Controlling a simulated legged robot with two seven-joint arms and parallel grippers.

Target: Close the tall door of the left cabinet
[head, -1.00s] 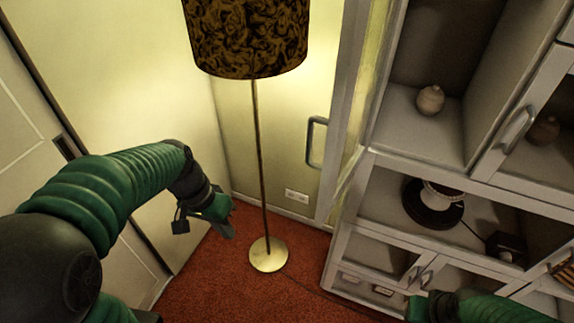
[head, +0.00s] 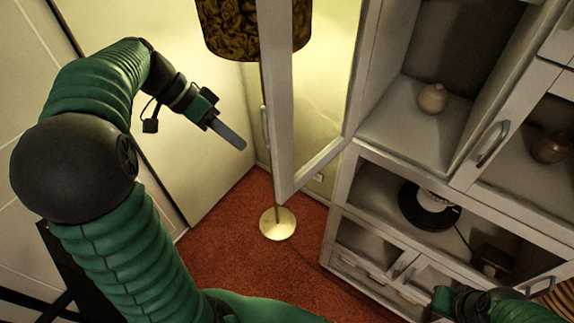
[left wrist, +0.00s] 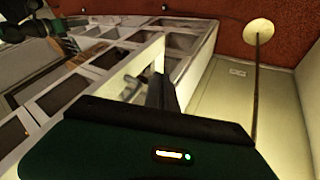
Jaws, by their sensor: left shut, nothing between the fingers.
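The tall door (head: 283,130) of the left cabinet (head: 345,190) has a white frame and a glass pane. It stands open, swung out from the cabinet front, with its handle (head: 265,124) on the left face near the free edge. My left gripper (head: 240,144) is shut and empty, just left of the door's handle in the picture; no contact can be made out. Its dark fingers also show in the left wrist view (left wrist: 164,92), in front of white cabinet parts. My right gripper (head: 442,297) is only partly in view at the bottom right; its fingers are unclear.
A floor lamp with a dark patterned shade (head: 222,30) and a brass base (head: 278,223) stands behind the door. The shelves hold a small pale pot (head: 433,97) and a black round object (head: 428,208). Red carpet (head: 225,225) is free left of the cabinet.

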